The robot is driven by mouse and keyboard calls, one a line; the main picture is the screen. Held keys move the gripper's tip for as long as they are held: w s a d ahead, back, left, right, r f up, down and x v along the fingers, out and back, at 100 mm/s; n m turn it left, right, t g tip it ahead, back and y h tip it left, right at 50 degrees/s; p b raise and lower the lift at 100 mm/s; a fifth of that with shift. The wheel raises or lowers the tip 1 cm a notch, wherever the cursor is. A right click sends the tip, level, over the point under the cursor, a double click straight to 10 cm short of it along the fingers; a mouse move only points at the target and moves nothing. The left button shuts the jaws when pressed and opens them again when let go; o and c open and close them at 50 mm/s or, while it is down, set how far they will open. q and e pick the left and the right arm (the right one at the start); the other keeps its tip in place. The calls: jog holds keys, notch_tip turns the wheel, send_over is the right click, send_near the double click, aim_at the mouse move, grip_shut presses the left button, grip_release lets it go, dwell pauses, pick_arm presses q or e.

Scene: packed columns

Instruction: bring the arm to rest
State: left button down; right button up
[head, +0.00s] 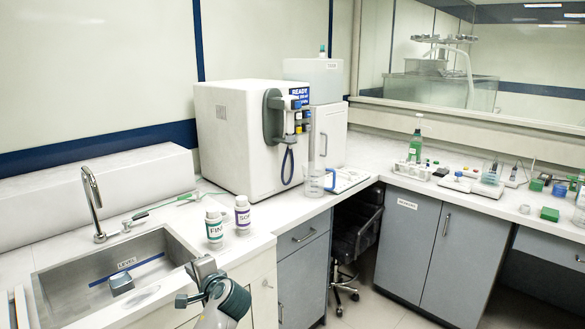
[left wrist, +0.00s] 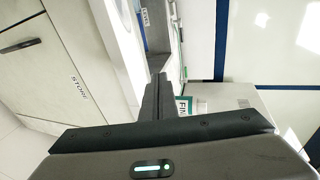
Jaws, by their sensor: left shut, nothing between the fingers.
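My left gripper (head: 205,276) is in front of the counter edge, to the right of the sink, low in the head view. In the left wrist view its two dark fingers (left wrist: 157,100) are together, with nothing between them. My left arm shows below it at the bottom edge of the head view. My right gripper is in neither view.
A sink (head: 125,278) with a tap (head: 93,203) is at the left. Two white bottles, one with a green label (head: 214,228) and one with a purple label (head: 243,214), stand close behind my gripper. A white machine (head: 235,140) stands farther back. Open floor (head: 375,309) lies right of the near cabinets.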

pick_arm(q)
jog(key=s+d+f+g+h, duration=0.1)
jog(key=s+f+h, duration=0.15)
jog(key=f, duration=0.95)
jog(key=s+d+f+g+h, duration=0.1)
jog(key=s+f, duration=0.2)
jog(key=f, duration=1)
jog(key=s+f+g+h, duration=0.1)
jog(key=s+f+g, duration=0.1)
jog(key=s+f, duration=0.7)
jog(key=s+f+g+h, duration=0.15)
jog(key=s+f, duration=0.45)
jog(key=f, duration=0.6)
jog(key=s+d+f+n+g+h, duration=0.1)
jog(key=s+f+n, duration=0.1)
jog(key=s+f, duration=0.75)
jog(key=s+f+n+g+h, duration=0.1)
jog(key=s+f, duration=0.5)
jog(key=s, duration=0.6)
jog(key=s+f+n+g, duration=0.1)
jog(key=s+f, duration=0.3)
jog(key=s, duration=1.1)
jog(key=s+a+f+n+g+h, duration=0.1)
jog(key=s+f+n+g, duration=0.1)
jog(key=s, duration=1.3)
notch_tip(320, 180, down, 2)
jog(key=shift+s+n, duration=0.2)
jog(key=shift+n, duration=0.7)
